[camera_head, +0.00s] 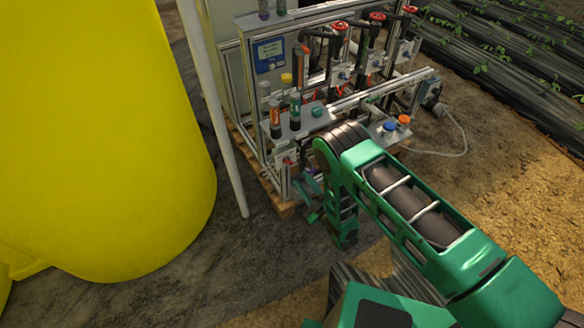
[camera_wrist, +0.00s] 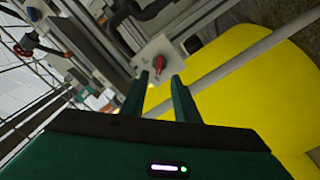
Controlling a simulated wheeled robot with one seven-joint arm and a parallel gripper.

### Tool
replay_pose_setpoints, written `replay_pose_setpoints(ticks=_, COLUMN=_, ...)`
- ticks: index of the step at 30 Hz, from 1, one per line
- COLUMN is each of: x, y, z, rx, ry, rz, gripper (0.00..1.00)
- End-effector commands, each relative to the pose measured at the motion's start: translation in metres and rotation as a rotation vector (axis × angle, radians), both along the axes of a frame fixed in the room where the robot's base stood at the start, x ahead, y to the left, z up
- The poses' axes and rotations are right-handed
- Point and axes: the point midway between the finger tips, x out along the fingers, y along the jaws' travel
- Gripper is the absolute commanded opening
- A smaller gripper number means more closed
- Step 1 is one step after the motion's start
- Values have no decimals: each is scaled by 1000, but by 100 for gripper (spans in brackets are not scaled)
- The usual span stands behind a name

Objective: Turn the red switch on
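The red switch (camera_wrist: 159,63) is a small red handle on a pale square plate (camera_wrist: 150,50) in the wrist view. It also shows small in the head view (camera_head: 288,161), on a plate at the lower front corner of the skid frame. My gripper (camera_wrist: 160,78) is open, with its two green fingers apart and nothing between them. The switch appears just beyond the fingertips, roughly between them in the picture; I see no contact. In the head view my gripper (camera_head: 306,187) is just below and right of the switch. The switch handle looks tilted in the wrist view.
A large yellow tank (camera_head: 100,130) stands at the left, with a pale pole (camera_head: 215,105) beside it. The skid (camera_head: 265,125) carries red-handled valves (camera_head: 340,28), bottles (camera_head: 275,118), and blue and orange caps (camera_head: 403,120). Bare ground lies in front.

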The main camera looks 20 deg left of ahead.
Motion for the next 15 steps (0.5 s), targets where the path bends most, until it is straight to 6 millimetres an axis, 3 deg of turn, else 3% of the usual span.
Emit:
replay_pose_setpoints(ticks=9, x=37, y=43, z=2, rx=2, ry=-3, rz=0, gripper=28)
replay_pose_setpoints(ticks=15, x=51, y=59, z=1, rx=1, ry=0, rz=-1, gripper=28)
